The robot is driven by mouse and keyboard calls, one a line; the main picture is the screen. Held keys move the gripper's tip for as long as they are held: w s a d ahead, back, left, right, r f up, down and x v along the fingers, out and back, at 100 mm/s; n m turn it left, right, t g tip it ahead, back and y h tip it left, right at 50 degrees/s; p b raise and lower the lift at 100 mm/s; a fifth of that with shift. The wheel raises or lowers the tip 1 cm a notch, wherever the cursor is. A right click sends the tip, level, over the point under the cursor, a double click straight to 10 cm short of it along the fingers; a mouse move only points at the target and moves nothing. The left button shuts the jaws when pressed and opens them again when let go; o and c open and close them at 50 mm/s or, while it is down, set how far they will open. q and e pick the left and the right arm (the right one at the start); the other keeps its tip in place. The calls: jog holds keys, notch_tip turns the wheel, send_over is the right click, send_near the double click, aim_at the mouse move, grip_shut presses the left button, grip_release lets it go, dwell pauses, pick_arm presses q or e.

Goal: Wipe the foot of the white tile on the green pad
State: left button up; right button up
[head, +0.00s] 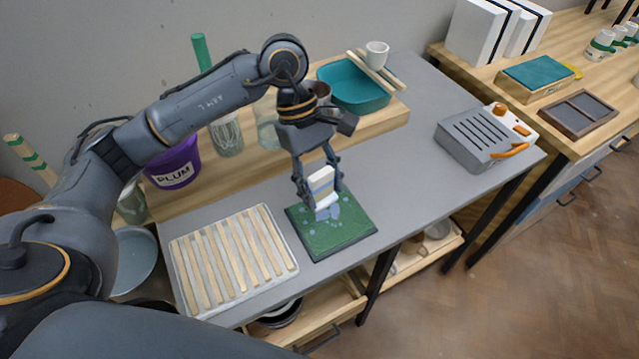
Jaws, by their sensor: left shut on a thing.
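The white tile (321,180) is held upright between the fingers of my left gripper (320,192), which is shut on it. A tan or yellowish band runs across the tile. The green pad (345,232) lies on the grey table below, a dark-edged square with pale bluish wet-looking patches. The tile's lower end is over the rear part of the pad, close to its surface; I cannot tell whether it touches. My right gripper is not in view.
A slatted wooden rack in a tray (296,274) lies left of the pad. Behind stand a purple PLUM bucket (172,168), a glass jar with a whisk (227,138) and a teal basin (356,100). A grey slotted box (474,140) stands right. Grey tabletop right of the pad is clear.

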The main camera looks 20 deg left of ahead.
pick_arm(q)
jog(key=shift+w+d+f+n+t+h+p, duration=0.1)
jog(key=shift+w+d+f+n+t+p, duration=0.35)
jog(key=shift+f+p, duration=0.8)
jog(key=shift+w+d+f+n+t+h+p, duration=0.15)
jog(key=shift+w+d+f+n+p, duration=0.4)
jog(key=shift+w+f+n+p, duration=0.6)
jog(key=shift+w+d+f+n+t+h+p, duration=0.1)
jog(key=shift+w+d+f+n+t+p, duration=0.35)
jog(key=shift+f+p, duration=0.85)
jog(key=shift+s+r, duration=0.15)
jog(key=shift+r, duration=0.2)
jog(key=shift+f+b, duration=0.3)
jog(key=shift+f, duration=0.2)
jog(key=shift+s+a, duration=0.8)
jog(key=shift+s, duration=0.25)
